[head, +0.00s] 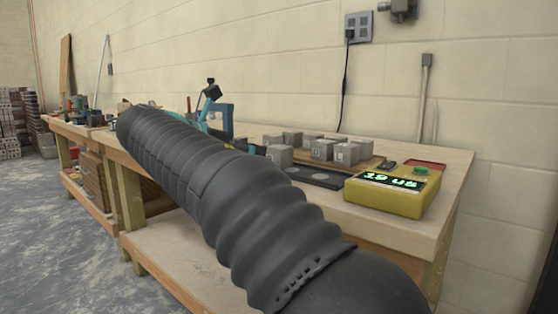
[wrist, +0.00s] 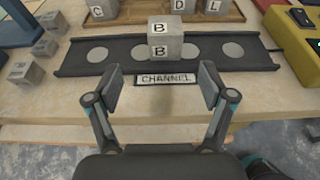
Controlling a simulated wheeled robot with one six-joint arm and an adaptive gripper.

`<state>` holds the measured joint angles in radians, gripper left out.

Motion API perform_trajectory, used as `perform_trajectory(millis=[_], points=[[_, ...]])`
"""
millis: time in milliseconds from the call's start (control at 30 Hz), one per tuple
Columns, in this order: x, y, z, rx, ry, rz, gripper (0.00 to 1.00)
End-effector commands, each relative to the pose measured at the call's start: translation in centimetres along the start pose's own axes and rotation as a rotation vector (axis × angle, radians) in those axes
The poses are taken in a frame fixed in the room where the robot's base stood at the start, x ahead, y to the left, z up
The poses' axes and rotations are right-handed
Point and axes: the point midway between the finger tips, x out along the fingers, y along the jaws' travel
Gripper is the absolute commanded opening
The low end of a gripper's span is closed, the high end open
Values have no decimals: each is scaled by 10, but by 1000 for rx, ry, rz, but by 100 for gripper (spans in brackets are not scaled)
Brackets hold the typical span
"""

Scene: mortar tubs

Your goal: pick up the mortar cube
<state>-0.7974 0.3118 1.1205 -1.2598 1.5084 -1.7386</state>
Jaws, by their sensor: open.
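A grey mortar cube (wrist: 165,42) marked B on its top and front stands on a dark strip with pale round discs (wrist: 97,54) in the wrist view. My gripper (wrist: 163,86) is open and empty in the wrist view. Its two fingers are spread apart, nearer the camera than the cube, which lies ahead between their lines. A label reading CHANNEL (wrist: 167,79) is on the bench between the fingertips. In the head view my arm crosses the bench and hides much of it; several grey cubes (head: 322,149) stand beyond it.
Several loose cubes (wrist: 25,73) lie at left. A yellow box with a green display (head: 391,190) stands at the bench's right end, before the block wall.

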Motion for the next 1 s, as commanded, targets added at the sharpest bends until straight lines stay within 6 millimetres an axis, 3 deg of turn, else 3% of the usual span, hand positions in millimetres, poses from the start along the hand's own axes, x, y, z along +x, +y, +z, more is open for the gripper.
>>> perform_trajectory(millis=[200,533,833,1000], points=[[37,-1,-1,3,1,-1,82],[55,-2,-1,3,2,1,82],[95,-8,-1,3,2,-1,82],[101,-8,1,2,1,2,82]])
